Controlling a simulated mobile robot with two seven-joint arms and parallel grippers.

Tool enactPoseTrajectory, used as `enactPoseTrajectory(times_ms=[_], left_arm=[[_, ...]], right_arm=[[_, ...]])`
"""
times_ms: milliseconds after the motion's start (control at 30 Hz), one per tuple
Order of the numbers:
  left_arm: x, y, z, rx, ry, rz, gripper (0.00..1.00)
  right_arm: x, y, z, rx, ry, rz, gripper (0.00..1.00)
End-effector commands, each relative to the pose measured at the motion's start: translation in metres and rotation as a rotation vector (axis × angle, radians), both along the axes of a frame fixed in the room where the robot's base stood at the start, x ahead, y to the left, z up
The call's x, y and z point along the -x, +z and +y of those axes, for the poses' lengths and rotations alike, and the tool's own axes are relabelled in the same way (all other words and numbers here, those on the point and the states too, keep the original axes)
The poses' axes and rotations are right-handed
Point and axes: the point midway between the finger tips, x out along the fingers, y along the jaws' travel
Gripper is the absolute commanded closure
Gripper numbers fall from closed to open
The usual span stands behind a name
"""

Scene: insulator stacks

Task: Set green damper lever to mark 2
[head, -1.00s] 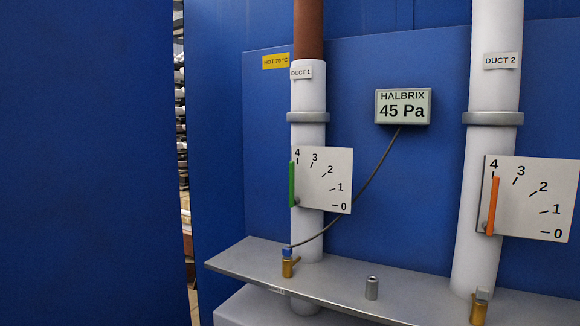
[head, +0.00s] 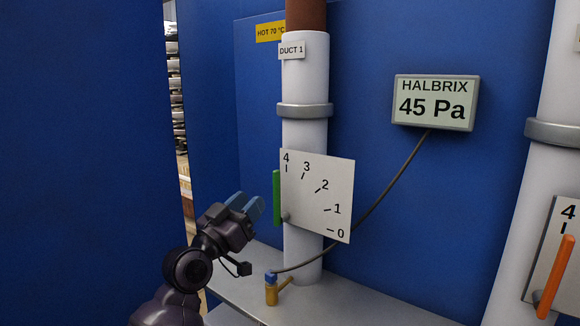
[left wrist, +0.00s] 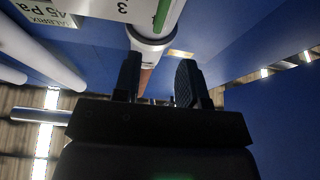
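The green lever (head: 277,198) stands upright at the left edge of the white scale plate (head: 322,195) on duct 1, close to mark 4. My left gripper (head: 248,204) is just left of the lever, its blue-looking fingertips pointing toward it, with a small gap between. In the left wrist view my left gripper (left wrist: 160,65) has its two fingers apart with nothing between them. The green lever (left wrist: 161,14) shows there ahead of the fingers, at the top edge. My right gripper is not in view.
A brass valve (head: 271,290) with a cable stands on the grey shelf below. The display (head: 436,102) reads 45 Pa. An orange lever (head: 556,275) is at the right.

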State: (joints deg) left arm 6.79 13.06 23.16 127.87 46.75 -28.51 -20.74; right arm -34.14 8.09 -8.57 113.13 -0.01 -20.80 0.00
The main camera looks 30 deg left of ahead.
Motion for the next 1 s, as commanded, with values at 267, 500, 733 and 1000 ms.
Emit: enactPoseTrajectory(times_ms=[267,500,733,1000], left_arm=[[-0.013,0.005,-0.002,-0.034,0.006,0.003,0.62],[-0.048,0.02,-0.006,-0.032,0.005,0.003,0.62],[-0.081,0.033,-0.008,-0.032,0.005,0.004,0.62],[-0.099,0.039,-0.009,-0.034,0.006,0.004,0.62]], right_arm=[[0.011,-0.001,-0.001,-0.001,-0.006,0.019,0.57],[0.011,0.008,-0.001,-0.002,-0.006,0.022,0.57],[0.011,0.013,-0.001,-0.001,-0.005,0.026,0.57],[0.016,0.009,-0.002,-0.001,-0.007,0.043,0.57]])
